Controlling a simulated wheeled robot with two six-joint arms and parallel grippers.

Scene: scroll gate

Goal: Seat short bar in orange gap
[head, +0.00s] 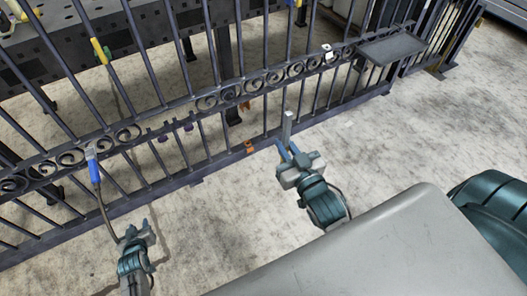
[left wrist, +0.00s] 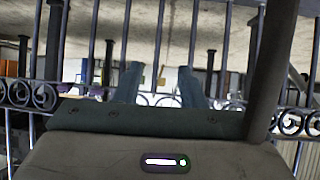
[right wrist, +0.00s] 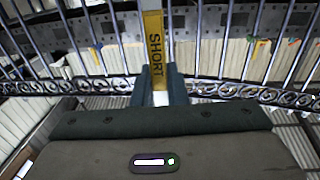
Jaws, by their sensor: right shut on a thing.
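The short bar (head: 287,127) is grey and stands nearly upright in my right gripper (head: 285,151). In the right wrist view its yellow label (right wrist: 154,42) reads SHORT, and my right gripper (right wrist: 161,80) is shut on it. The bar is in front of the gate (head: 225,95). An orange marker (head: 249,146) sits on the gate's bottom rail, left of the bar, below a wider space between gate bars. My left gripper (head: 138,235) is low in front of the gate; its fingers show apart and empty in the left wrist view (left wrist: 160,82).
Purple markers (head: 188,127) sit on the gate further left. A blue-handled tool (head: 94,171) with a cable hangs at the gate's left. A grey shelf (head: 393,48) juts out at the right. A large grey surface (head: 370,250) fills the near foreground. Concrete floor lies between.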

